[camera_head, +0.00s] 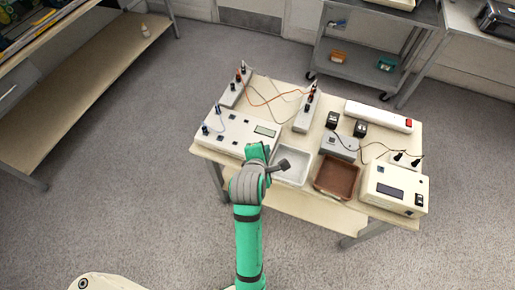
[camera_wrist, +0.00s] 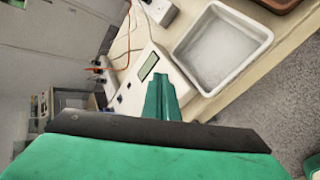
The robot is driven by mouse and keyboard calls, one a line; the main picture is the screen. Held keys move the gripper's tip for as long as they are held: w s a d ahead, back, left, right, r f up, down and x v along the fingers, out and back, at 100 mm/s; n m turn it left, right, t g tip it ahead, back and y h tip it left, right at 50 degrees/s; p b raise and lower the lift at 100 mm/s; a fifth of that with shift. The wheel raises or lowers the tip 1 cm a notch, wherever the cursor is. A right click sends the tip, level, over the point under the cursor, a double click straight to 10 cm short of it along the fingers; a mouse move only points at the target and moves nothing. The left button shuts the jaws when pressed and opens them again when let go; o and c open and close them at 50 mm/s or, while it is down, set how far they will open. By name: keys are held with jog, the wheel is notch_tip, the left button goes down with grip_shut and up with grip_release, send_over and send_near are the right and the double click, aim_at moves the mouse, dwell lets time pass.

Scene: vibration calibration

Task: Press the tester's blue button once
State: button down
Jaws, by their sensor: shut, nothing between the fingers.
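A white box-shaped instrument with a small grey display (camera_head: 235,131) sits at the left end of the table. It has dark blue controls and blue-tipped leads on its top; I cannot tell which control is the blue button. It also shows in the wrist view (camera_wrist: 148,72), with its display and small blue controls beyond my fingers. My gripper (camera_wrist: 161,78) is shut and empty, over the near edge of this instrument. In the head view, my arm's end hides part of its near right corner. I cannot tell whether the fingertips touch it.
A white tray (camera_head: 304,154) and a brown tray (camera_head: 349,164) lie right of my gripper. A second cream box with a dark display (camera_head: 371,205) stands at the right end. A power strip (camera_head: 379,112) and several cables lie behind. Floor at left is clear.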

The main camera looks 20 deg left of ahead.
jog(key=w+a+r+n+g, duration=0.1)
jog(key=w+a+r+n, duration=0.1)
jog(key=a+r+n, duration=0.2)
notch_tip(320, 180, up, 2)
jog(key=shift+w+r, duration=0.15)
jog(key=shift+w, duration=0.15)
jog(key=shift+f, duration=4.4)
jog(key=shift+f, duration=0.1)
jog(key=shift+f, duration=0.35)
jog(key=shift+f, duration=0.4)
jog(key=shift+r, duration=0.85)
